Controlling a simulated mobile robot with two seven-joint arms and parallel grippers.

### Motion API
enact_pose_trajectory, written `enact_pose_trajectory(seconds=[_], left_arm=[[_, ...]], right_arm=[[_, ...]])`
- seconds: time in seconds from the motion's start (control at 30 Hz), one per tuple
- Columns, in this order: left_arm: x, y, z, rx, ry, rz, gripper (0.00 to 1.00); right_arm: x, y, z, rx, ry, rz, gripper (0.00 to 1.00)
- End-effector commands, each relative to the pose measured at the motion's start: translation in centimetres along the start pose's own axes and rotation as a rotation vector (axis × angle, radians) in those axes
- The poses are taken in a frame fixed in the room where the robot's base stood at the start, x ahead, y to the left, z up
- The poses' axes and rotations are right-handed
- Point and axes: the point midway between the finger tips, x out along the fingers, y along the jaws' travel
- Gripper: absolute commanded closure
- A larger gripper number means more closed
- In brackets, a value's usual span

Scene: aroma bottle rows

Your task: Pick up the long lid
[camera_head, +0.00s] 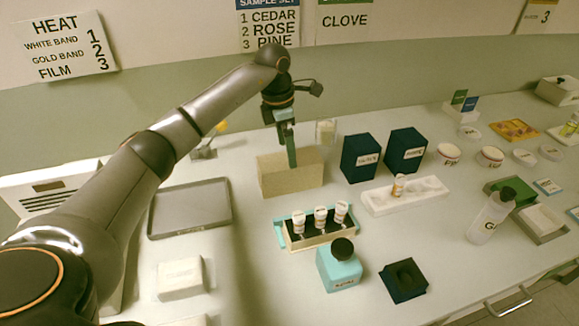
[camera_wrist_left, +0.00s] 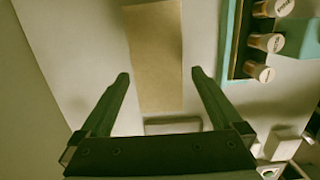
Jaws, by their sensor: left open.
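The long lid appears to be the plain tan, box-shaped piece (camera_head: 290,175) standing on the white table, left of centre in the head view. In the left wrist view its long tan top (camera_wrist_left: 155,50) runs up between the fingers. My left gripper (camera_head: 291,158) hangs pointing down at the tan piece, its green finger overlapping it in the head view. In the left wrist view the two fingers (camera_wrist_left: 160,76) are wide apart, one on each side of the tan piece, with gaps and nothing held. Contact and exact height are unclear. My right gripper is out of view.
A rack (camera_head: 317,237) with three white-capped bottles stands in front of the tan piece. A grey tray (camera_head: 190,208) lies to its left. Two dark blue boxes (camera_head: 361,158) (camera_head: 406,151) stand to its right, and a small glass (camera_head: 326,132) stands behind it.

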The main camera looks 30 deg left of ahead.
Motion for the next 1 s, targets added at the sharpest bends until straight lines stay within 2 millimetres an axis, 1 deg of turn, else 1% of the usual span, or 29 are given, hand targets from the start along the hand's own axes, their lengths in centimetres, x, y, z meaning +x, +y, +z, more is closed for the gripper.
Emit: enact_pose_trajectory(seconds=[0.03, 0.1, 0.33, 0.6, 0.7, 0.9, 0.93, 1.0], left_arm=[[0.9, -0.1, 0.0, -0.001, 0.002, -0.003, 0.0], [1.8, 0.0, 0.0, 0.0, 0.001, -0.002, 0.0], [3.6, 0.0, 0.1, 0.0, 0.0, -0.003, 0.0], [7.4, 0.2, 0.2, 0.0, 0.0, -0.002, 0.0], [8.0, 0.2, 0.3, 0.001, -0.002, 0.0, 0.0], [8.0, 0.2, 0.2, 0.001, -0.002, 0.001, 0.0], [8.0, 0.2, 0.2, 0.001, -0.002, 0.001, 0.01], [8.0, 0.2, 0.2, 0.001, -0.002, 0.001, 0.09]], right_arm=[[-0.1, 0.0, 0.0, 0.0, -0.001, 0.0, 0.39], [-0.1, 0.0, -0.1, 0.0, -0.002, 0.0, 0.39], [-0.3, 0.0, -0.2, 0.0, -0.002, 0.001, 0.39], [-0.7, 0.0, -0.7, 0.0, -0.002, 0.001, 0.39], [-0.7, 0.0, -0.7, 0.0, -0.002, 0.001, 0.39], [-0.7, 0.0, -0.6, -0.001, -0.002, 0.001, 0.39], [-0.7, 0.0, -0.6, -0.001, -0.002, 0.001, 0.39], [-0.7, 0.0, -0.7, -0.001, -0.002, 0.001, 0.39]])
